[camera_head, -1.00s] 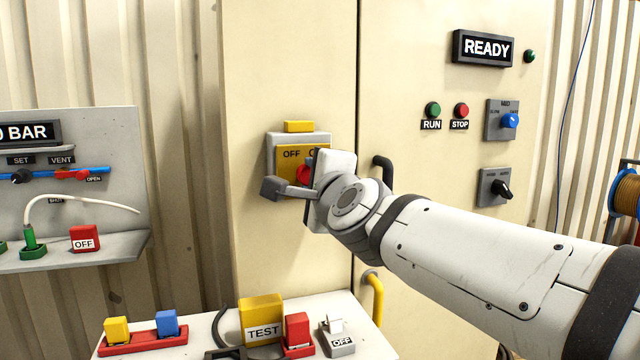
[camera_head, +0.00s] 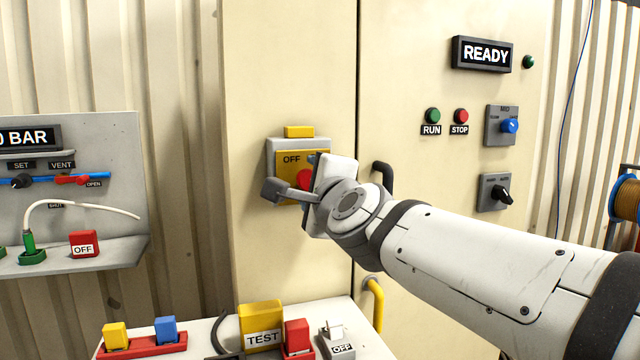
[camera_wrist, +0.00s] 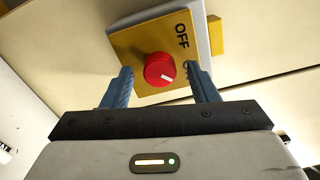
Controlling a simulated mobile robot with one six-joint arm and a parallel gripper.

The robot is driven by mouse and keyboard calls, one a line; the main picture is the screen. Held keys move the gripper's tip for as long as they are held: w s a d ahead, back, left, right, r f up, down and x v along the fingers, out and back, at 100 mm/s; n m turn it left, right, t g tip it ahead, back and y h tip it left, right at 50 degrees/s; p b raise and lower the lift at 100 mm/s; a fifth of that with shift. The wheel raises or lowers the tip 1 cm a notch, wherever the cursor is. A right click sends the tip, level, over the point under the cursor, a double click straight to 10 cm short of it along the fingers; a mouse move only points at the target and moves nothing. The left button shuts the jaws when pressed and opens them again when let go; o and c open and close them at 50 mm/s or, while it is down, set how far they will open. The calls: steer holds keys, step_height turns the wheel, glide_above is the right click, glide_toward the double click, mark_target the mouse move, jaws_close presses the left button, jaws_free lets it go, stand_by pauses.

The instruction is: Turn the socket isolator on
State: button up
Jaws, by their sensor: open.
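A red round knob (camera_head: 305,179) sits on a yellow plate (camera_head: 287,163) in a grey housing on the cream cabinet. The word OFF is at the plate's upper left. In the wrist view the knob (camera_wrist: 159,69) has a white mark pointing to the lower right, away from the word OFF. My gripper (camera_wrist: 160,76) is open, with one blue finger on each side of the knob and visible gaps between. In the head view my gripper (camera_head: 312,172) hides the plate's right side. No label reading socket isolator is legible.
A table below holds a yellow TEST block (camera_head: 261,322), a red block and a grey OFF switch (camera_head: 338,343). A pressure panel (camera_head: 105,140) stands at left. A READY display (camera_head: 485,53), RUN and STOP buttons and two selector switches are at right. A black handle (camera_head: 382,172) is behind my wrist.

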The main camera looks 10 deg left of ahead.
steer(key=p+v, duration=0.2)
steer(key=v, duration=0.5)
steer(key=shift+s+d, duration=0.2)
steer(key=shift+s, duration=0.15)
